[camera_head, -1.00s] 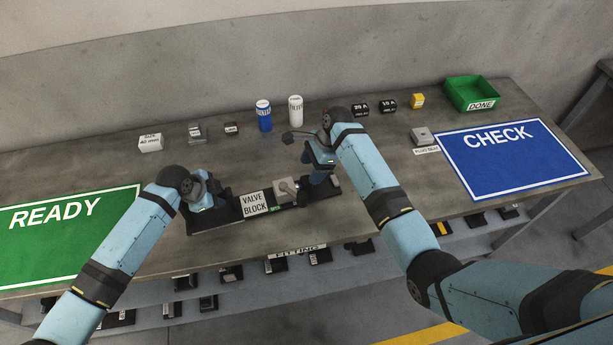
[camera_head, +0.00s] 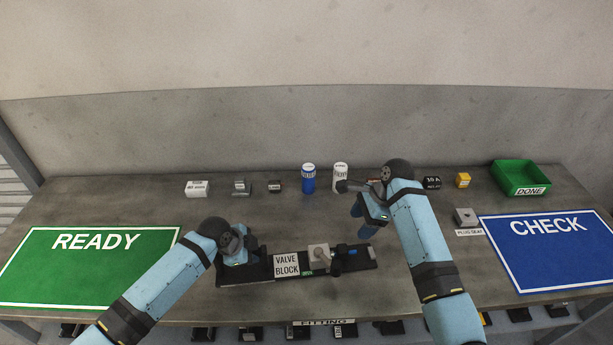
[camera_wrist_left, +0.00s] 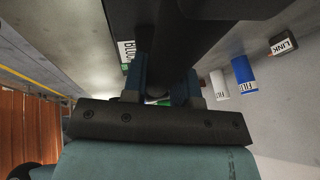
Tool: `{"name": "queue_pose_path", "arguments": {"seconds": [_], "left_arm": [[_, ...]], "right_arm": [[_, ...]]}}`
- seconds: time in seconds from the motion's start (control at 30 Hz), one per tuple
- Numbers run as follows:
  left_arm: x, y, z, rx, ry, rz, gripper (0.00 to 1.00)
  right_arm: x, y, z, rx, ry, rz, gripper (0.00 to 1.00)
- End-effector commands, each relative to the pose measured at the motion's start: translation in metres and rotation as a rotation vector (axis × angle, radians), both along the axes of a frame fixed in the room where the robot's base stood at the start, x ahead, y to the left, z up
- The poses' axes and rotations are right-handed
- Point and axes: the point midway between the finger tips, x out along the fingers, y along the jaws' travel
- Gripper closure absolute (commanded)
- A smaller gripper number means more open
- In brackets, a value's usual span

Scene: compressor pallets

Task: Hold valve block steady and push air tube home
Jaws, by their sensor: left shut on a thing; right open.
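The valve block (camera_head: 318,256) is a grey body with a lever on a dark base, behind a white VALVE BLOCK label (camera_head: 287,265). My left gripper (camera_head: 243,258) is shut on the dark base's left end; its blue fingers (camera_wrist_left: 164,88) show close up in the left wrist view. A dark fitting with a blue part (camera_head: 350,253) sits against the block's right side; I cannot tell whether this is the air tube or how deep it sits. My right gripper (camera_head: 361,220) is open and empty, above and behind the block's right end.
A dark and grey rod-like item (camera_head: 350,186) lies behind my right gripper. Blue (camera_head: 308,178) and white (camera_head: 340,174) filters stand at the back among small boxes. A green DONE bin (camera_head: 521,178), blue CHECK mat (camera_head: 550,248) and green READY mat (camera_head: 90,266) lie to the sides.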

Motion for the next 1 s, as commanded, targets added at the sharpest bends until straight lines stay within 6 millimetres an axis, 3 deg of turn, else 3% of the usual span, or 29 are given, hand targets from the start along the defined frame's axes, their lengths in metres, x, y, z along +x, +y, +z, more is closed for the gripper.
{"name": "queue_pose_path", "arguments": {"seconds": [0.03,0.43,0.47,0.57,0.87,1.0], "left_arm": [[-0.004,0.000,-0.007,0.005,0.011,-0.002,1.00],[-0.004,0.000,-0.006,0.005,0.010,-0.001,1.00],[-0.004,0.000,-0.006,0.005,0.010,-0.001,0.69],[-0.003,0.000,-0.005,0.004,0.008,-0.001,0.46],[-0.001,0.001,-0.001,0.001,0.003,-0.001,0.44],[-0.004,0.006,0.011,0.002,0.001,-0.001,0.44]], "right_arm": [[0.000,0.000,-0.001,0.000,0.000,0.000,0.36],[0.000,0.000,-0.001,0.000,0.000,0.000,0.36],[0.000,0.000,-0.001,0.000,0.000,0.000,0.36],[0.000,0.000,-0.001,0.000,0.000,0.000,0.36],[0.000,0.000,0.000,0.000,0.000,0.000,0.36],[0.000,0.000,0.000,0.000,0.000,0.000,0.36]]}}
